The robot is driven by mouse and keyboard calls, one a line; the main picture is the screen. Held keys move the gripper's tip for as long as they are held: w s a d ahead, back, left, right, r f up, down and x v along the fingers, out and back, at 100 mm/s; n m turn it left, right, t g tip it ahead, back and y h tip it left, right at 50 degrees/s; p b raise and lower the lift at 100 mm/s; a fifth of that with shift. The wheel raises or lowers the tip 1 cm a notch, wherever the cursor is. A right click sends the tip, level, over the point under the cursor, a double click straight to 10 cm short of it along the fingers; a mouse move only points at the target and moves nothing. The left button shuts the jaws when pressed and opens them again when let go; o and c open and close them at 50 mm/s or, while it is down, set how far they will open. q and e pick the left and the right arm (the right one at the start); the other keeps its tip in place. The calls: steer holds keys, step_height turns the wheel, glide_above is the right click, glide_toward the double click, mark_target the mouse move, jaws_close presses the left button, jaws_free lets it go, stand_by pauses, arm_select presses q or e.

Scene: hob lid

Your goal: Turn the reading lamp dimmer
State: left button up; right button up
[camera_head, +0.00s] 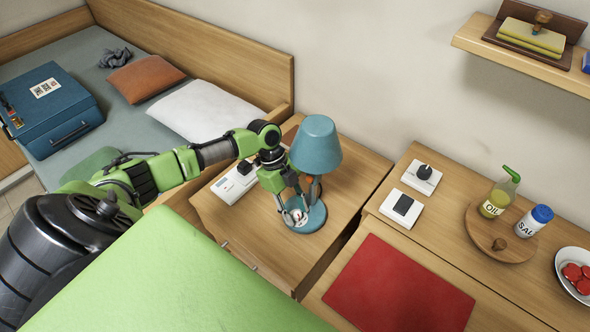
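The reading lamp has a teal shade (316,148) and a round teal base (314,222), and stands on the wooden bedside cabinet. A small whitish round piece, which looks like its dimmer knob (297,215), shows on the base. My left gripper (293,207) points down at the base, its fingertips at or just above this knob. The fingers partly cover the knob and the lamp's stem. I cannot tell whether they touch or grip the knob. My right gripper is out of view.
A plate with a black knob (423,178) and a switch plate (401,208) sit on the right counter, near an oil bottle (496,197) and a red mat (398,290).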

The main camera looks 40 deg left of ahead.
arm_select(q)
steer(key=shift+r, duration=0.15)
steer(key=shift+w+a+r, duration=0.1)
steer(key=shift+a+r, duration=0.15)
steer(key=shift+r, duration=0.1)
steer(key=a, duration=0.8)
steer(key=w+a, duration=0.1)
steer(key=a, duration=0.3)
steer(key=shift+r, duration=0.1)
